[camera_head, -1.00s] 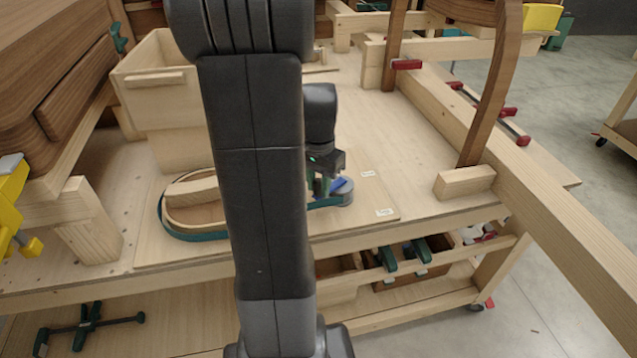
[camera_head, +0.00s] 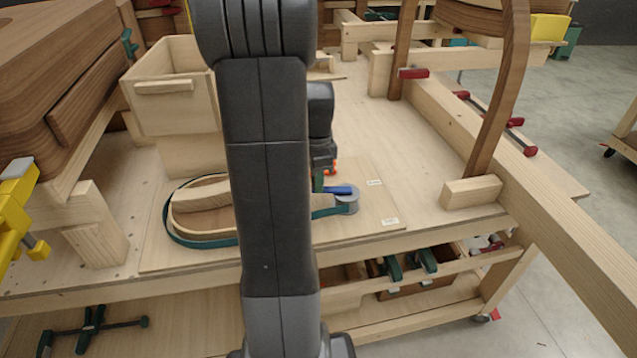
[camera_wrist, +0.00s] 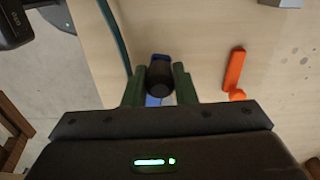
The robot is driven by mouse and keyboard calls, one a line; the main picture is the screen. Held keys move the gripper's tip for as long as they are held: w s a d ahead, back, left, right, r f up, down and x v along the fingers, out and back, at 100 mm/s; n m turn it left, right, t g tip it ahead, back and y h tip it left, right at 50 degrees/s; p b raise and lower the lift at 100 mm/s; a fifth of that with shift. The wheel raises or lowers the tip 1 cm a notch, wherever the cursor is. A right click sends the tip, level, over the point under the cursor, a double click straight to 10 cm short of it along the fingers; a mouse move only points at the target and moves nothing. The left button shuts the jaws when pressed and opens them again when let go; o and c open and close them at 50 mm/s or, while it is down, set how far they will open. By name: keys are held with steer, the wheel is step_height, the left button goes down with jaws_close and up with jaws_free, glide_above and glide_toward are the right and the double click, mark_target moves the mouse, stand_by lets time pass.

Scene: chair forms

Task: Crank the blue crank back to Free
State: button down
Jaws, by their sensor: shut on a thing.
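The blue crank (camera_head: 338,190) sits on a grey drum (camera_head: 350,203) at the front of the bench board. In the head view its arm points left from the drum. My gripper (camera_head: 318,184) is at the crank's left end, partly hidden behind my arm. In the wrist view the green fingers of my gripper (camera_wrist: 158,88) are closed around a dark round knob (camera_wrist: 160,78). Blue parts of the crank (camera_wrist: 160,57) show beyond and below the knob. Two small white labels (camera_head: 374,182) (camera_head: 390,222) lie right of the drum; their words are too small to read.
A teal strap (camera_head: 180,238) loops around a curved wooden form (camera_head: 205,220) on the board. A wooden box (camera_head: 165,95) stands behind it. An orange piece (camera_wrist: 234,70) lies right of my gripper in the wrist view. A chair leg (camera_head: 495,110) rises at the right.

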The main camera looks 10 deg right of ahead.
steer(key=w+m, duration=0.2)
steer(key=m, duration=0.1)
steer(key=shift+d, duration=0.3)
steer(key=w+m, duration=0.1)
steer(key=d+m, duration=0.1)
steer(key=m, duration=0.1)
steer(key=shift+w+d, duration=0.15)
steer(key=shift+w, duration=0.25)
steer(key=m, duration=0.1)
steer(key=w+d+m, duration=0.1)
steer(key=m, duration=0.1)
steer(key=shift+w+d+m, duration=0.1)
steer(key=shift+d+m, duration=0.2)
steer(key=shift+w+d+m, duration=0.3)
steer(key=shift+d+m, duration=0.3)
steer(key=shift+m, duration=0.5)
steer(key=c, duration=1.2)
jaws_free()
step_height(320, 180, up, 14)
steer(key=shift+f+b, duration=0.1)
steer(key=shift+b, duration=0.25)
